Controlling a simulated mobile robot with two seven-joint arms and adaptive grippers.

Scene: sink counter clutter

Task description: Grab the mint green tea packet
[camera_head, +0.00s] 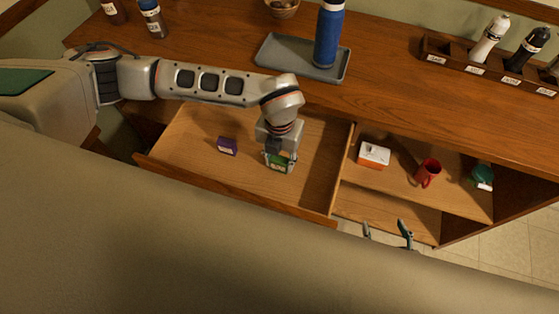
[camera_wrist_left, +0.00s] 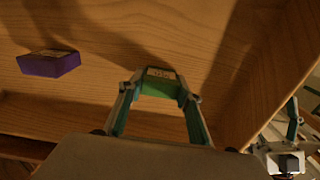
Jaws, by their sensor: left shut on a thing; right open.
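The green tea packet (camera_head: 279,162) is in the open drawer, near its right part. It also shows in the left wrist view (camera_wrist_left: 160,86), with a pale label on top. My left gripper (camera_head: 278,166) is shut on this packet, one finger on each side. Whether the packet touches the drawer floor I cannot tell. My right gripper (camera_head: 387,230) is open and empty, low in the head view beyond the drawer's front right corner; part of it shows at the right edge of the left wrist view.
A purple packet (camera_head: 228,146) lies in the drawer to the left. The drawer front (camera_head: 230,190) and side walls surround both packets. On the shelf to the right are an orange and white box (camera_head: 373,155), a red mug (camera_head: 428,172) and a green item (camera_head: 482,175). A blue bottle (camera_head: 328,35) stands on a tray (camera_head: 280,57).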

